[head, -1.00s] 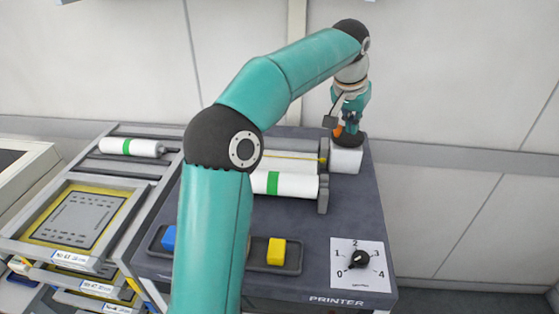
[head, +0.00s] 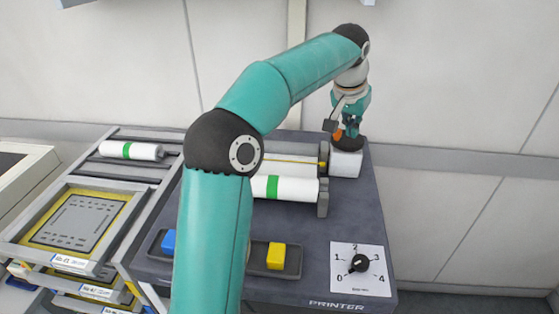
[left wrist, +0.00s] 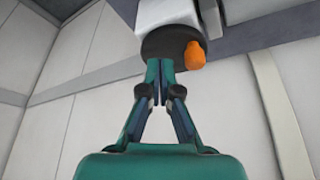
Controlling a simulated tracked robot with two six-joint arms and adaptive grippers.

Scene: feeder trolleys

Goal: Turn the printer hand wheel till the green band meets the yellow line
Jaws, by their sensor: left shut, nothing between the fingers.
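The printer's hand wheel is a dark disc (head: 347,143) with an orange knob (head: 338,136), on a white block at the printer's back right. In the left wrist view the wheel (left wrist: 165,44) and knob (left wrist: 195,55) are at the top. My left gripper (left wrist: 158,63) is shut and empty, its tips at the wheel's rim beside the knob; I cannot tell whether they touch. It also shows above the wheel in the head view (head: 349,127). The green band (head: 272,187) is on the front white roller. The thin yellow line (head: 295,160) runs behind it. My left arm hides the rollers' left ends.
The printer top holds a dark tray with a blue block (head: 168,242) and a yellow block (head: 276,256), and a dial (head: 360,263) marked 0 to 4. A rack with a green-banded roll (head: 128,150) and framed stencils (head: 75,222) stands at left. The wall is close behind.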

